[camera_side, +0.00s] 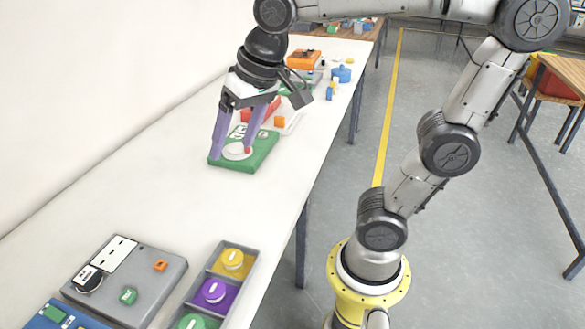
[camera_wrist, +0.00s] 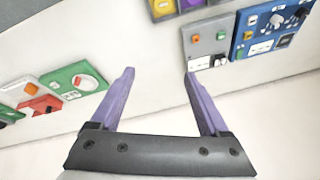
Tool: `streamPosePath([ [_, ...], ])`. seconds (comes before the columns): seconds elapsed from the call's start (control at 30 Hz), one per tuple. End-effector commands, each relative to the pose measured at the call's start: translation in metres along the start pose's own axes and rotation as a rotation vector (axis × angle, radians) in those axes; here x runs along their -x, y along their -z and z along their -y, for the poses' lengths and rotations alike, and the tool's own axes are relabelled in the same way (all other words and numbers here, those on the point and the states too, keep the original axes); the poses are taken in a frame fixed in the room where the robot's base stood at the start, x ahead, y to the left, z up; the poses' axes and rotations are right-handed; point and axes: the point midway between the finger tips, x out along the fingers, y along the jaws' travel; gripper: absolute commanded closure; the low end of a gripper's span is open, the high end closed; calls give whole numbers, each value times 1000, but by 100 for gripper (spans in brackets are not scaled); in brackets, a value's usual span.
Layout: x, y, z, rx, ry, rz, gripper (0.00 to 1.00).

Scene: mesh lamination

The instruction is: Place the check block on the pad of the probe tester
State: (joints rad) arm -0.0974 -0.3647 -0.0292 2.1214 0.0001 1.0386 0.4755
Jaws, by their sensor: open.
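A green board (camera_side: 258,151) with a white round pad (camera_side: 233,153) lies on the white table. It looks like the probe tester, but I cannot confirm this. A small red block (camera_side: 247,150) shows at the pad's edge; it also shows in the wrist view (camera_wrist: 77,80). I cannot tell if it is the check block or a fixed part. My gripper (camera_side: 232,155) has purple fingers, spread apart and empty. In the side view its fingers overlap the board. In the wrist view my gripper (camera_wrist: 159,73) shows over bare table, with the board (camera_wrist: 61,78) to the left.
A grey panel (camera_side: 162,297) with an orange block (camera_side: 160,266) and a green block (camera_side: 128,296) lies at the near end. Beside it stand a tray (camera_side: 213,263) of coloured knobs and a blue panel (camera_side: 40,318). A red unit lies beyond the board. The middle table is clear.

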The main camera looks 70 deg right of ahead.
Motion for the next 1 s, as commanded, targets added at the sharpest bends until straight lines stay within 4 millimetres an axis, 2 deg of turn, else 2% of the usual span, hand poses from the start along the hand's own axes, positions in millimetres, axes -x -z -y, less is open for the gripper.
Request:
streamPosePath([
  [0.03, 1, -18, -15, 57, 3, -25, 21],
  [0.1, -2, -39, -30, 144, 3, -53, 21],
  [0.2, -8, -64, -48, 252, -1, -86, 21],
  [0.33, -16, -86, -61, 344, -8, -113, 21],
  [0.5, -20, -94, -67, 387, -13, -124, 21],
  [1.0, -20, -94, -66, 387, -13, -123, 21],
])
